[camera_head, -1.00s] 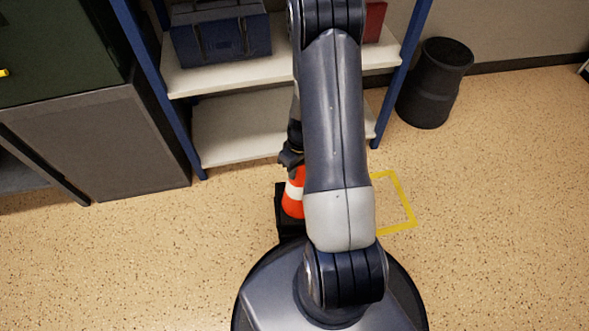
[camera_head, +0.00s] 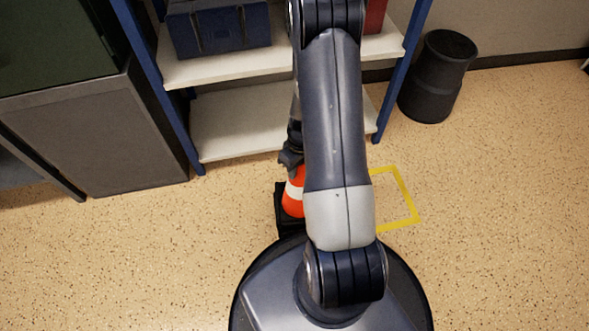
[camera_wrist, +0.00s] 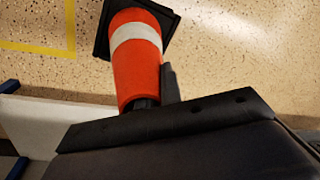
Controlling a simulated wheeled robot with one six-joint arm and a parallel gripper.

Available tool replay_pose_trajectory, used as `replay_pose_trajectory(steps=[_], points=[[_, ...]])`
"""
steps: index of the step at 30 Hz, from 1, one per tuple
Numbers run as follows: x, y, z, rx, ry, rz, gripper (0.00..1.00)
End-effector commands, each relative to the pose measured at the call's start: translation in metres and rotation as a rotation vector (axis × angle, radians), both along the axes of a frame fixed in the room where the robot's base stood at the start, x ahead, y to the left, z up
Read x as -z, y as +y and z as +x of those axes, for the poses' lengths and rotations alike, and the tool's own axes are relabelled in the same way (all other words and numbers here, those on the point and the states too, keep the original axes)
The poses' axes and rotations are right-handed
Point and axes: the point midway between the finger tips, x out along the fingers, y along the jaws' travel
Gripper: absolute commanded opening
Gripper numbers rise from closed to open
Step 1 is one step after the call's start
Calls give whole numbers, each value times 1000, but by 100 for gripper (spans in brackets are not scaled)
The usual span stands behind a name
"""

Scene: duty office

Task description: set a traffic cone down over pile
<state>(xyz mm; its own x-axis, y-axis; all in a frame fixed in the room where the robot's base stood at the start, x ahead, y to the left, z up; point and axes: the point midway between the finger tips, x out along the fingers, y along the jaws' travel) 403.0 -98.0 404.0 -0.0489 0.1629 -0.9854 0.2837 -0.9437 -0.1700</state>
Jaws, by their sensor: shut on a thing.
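An orange traffic cone (camera_head: 294,194) with a white band and a black square base (camera_head: 284,220) is beside my arm in the head view, partly hidden behind it. My gripper (camera_head: 291,158) is shut on the top of the cone. In the wrist view the cone (camera_wrist: 136,72) runs from its base at the top down to my gripper (camera_wrist: 148,102). I cannot tell whether the base touches the floor. I see no pile in these frames; a yellow outlined square (camera_head: 413,200) is on the floor to the right, its left part hidden by my arm.
A blue-posted shelf (camera_head: 230,130) stands beyond the cone, with a blue bin (camera_head: 217,28) on it. A grey cabinet (camera_head: 95,135) stands to the left. A black waste bin (camera_head: 437,78) stands at the back right. The floor at right is clear.

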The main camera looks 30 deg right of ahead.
Motion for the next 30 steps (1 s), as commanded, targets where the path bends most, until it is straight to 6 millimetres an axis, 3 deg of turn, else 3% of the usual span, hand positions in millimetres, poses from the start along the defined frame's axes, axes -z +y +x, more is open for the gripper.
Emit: replay_pose_trajectory(steps=[9,17,22,30], points=[[0,0,0,0,-1,0,30],[-2,0,0,0,0,0,31],[-23,-4,2,1,-4,-2,31],[-78,-13,4,1,-4,-2,31]])
